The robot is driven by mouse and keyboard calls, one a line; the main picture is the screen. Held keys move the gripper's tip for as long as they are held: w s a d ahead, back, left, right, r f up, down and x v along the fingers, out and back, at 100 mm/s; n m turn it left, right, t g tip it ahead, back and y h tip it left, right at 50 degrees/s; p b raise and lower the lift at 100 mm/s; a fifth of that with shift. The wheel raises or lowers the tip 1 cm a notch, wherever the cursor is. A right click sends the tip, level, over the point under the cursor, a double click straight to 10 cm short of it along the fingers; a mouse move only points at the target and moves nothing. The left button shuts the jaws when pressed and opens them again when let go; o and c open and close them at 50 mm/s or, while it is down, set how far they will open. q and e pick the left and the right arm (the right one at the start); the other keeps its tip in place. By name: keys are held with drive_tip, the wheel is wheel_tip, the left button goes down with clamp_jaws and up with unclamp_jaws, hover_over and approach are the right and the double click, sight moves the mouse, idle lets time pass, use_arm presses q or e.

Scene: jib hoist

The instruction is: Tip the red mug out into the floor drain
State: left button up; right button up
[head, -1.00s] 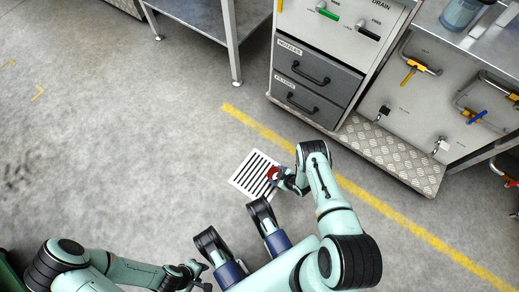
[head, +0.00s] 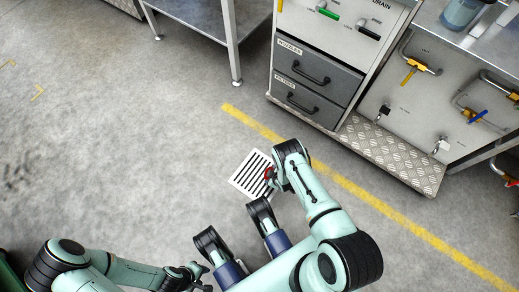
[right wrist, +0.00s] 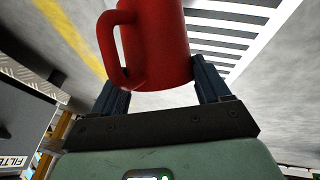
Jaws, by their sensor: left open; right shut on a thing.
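The red mug (right wrist: 158,45) fills the top middle of the right wrist view, its handle to the left. My right gripper (right wrist: 160,95) is shut on it, one dark finger on each side. In the head view the mug (head: 269,174) is a small red patch, mostly hidden by my right arm, over the right part of the drain. The floor drain (head: 246,178) is a white square grate with dark slots; it also shows behind the mug in the right wrist view (right wrist: 225,30). My left gripper (head: 198,278) is open and empty at the bottom, away from the drain.
A cabinet with two grey drawers (head: 316,82) stands behind the drain, with a tread-plate step (head: 390,152) beside it. A yellow line (head: 250,124) crosses the floor between the drain and the cabinet. A metal table (head: 212,25) stands at the back. The floor to the left is clear.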

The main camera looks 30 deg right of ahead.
sight(265, 176)
drive_tip(key=shift+w+a+r+g+h, duration=0.2)
drive_tip(key=shift+r+g+h, duration=0.05)
drive_tip(key=shift+g+h, duration=0.25)
idle(0.4)
drive_tip(key=shift+w+a+f+n+g+h, duration=0.25)
drive_tip(key=shift+f+n+g+h, duration=0.05)
drive_tip(key=shift+f+g+h, duration=0.2)
idle(0.5)
drive_tip(key=shift+a+h, duration=0.1)
drive_tip(key=shift+h, duration=0.2)
drive_tip(key=shift+w+a+r+g+h, duration=0.25)
drive_tip(key=shift+w+g+h, duration=0.2)
drive_tip(key=shift+g, duration=0.25)
idle(0.3)
drive_tip(key=shift+w+a+r+n+g+h, duration=0.1)
drive_tip(key=shift+w+a+n+g+h, duration=0.35)
drive_tip(key=shift+w+a+h, duration=0.2)
idle(0.4)
drive_tip(key=shift+w+a+r+g+h, duration=0.1)
drive_tip(key=shift+w+a+g+h, duration=0.25)
drive_tip(key=shift+g, duration=0.3)
idle(0.8)
drive_tip(key=shift+s, duration=0.1)
idle(0.5)
drive_tip(key=shift+s+d+t+y, duration=0.6)
drive_tip(key=shift+d+t+y, duration=0.05)
drive_tip(key=shift+t+y, duration=0.15)
drive_tip(key=shift+s+m, duration=0.1)
drive_tip(key=shift+m, duration=0.15)
